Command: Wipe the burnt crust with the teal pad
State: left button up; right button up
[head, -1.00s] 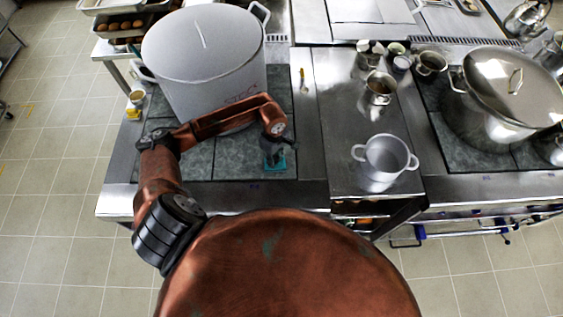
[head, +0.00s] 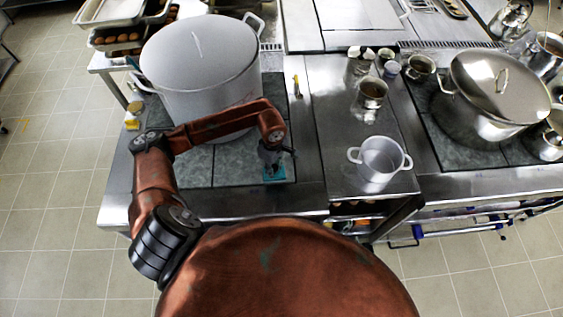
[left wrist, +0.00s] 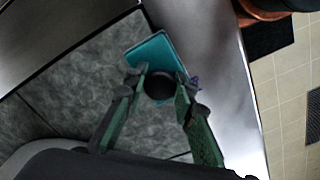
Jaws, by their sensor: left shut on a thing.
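The teal pad (head: 274,175) lies flat on the grey mottled cooktop plate (head: 238,165), near its front right part. It also shows in the left wrist view (left wrist: 153,52), with a round black knob (left wrist: 158,85) on top. My left gripper (head: 271,156) is above the pad, its fingers closed around the knob in the left wrist view. A small purple bit (left wrist: 195,82) shows at the pad's edge; I cannot tell what it is. I cannot make out the burnt crust; the pad and gripper hide part of the plate. My right gripper is not in view.
A large grey stockpot (head: 200,75) stands on the plates behind my left arm. A small two-handled pot (head: 380,165) stands to the right on the steel counter. A lidded steel pot (head: 495,95) is farther right. The counter's front edge is close to the pad.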

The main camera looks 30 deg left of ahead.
pick_arm(q)
jog(key=shift+r+p, duration=0.45)
jog(key=shift+r, duration=1.05)
